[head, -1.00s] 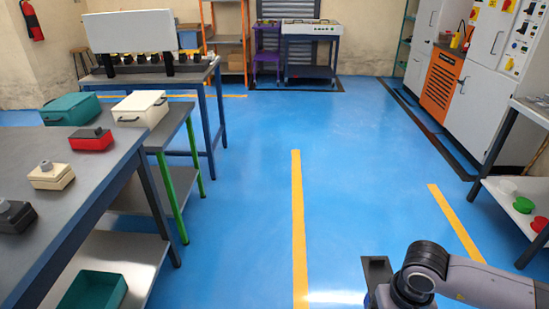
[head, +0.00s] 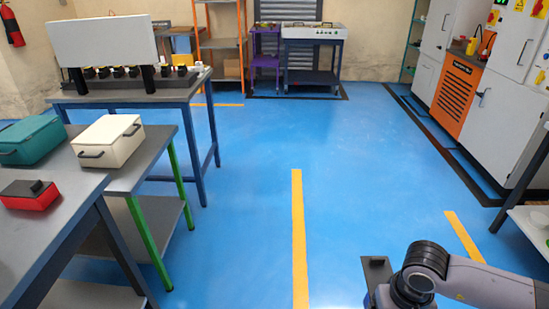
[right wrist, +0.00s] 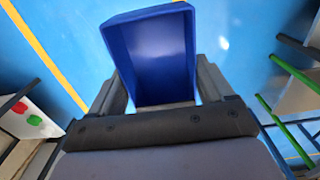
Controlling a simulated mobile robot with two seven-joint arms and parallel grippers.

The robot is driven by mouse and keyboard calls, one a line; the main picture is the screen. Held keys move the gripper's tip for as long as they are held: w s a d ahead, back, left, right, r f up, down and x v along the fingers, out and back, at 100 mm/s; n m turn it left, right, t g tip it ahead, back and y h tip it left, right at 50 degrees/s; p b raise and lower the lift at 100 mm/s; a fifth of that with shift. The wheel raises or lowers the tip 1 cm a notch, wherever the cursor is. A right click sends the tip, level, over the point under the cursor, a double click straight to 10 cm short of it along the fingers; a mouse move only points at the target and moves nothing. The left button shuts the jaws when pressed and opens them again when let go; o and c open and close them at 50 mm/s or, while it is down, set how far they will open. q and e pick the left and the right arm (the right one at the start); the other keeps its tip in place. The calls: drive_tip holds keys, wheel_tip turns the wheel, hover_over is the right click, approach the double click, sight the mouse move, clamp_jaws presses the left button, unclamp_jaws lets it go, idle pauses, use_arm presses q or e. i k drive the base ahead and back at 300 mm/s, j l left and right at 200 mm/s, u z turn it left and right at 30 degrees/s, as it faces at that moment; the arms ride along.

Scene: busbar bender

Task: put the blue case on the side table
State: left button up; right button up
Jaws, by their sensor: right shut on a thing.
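The blue case (right wrist: 150,50) fills the top middle of the right wrist view, its hollow inside facing the camera. My right gripper (right wrist: 163,88) is shut on it, with a finger at each side, and holds it above the blue floor. In the head view my right arm is at the lower right, and the case is mostly hidden there. My left gripper is not in view. Several tables show; I cannot tell which is the side table. A grey table with green legs (head: 150,160) stands at the left.
A white case (head: 108,142), a teal case (head: 32,140) and a red case (head: 30,195) sit on the left tables. A blue-legged bench (head: 130,97) stands behind them. Cabinets (head: 510,125) line the right. The blue floor (head: 350,170) between is clear.

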sight(72, 164)
drive_tip(key=i+z, duration=0.1)
drive_tip(key=i, duration=0.9)
drive_tip(key=i+j+z, duration=0.15)
drive_tip(key=i, duration=0.85)
drive_tip(key=i+l+u, duration=0.2)
drive_tip(key=i, duration=0.55)
drive_tip(key=u, duration=3.3)
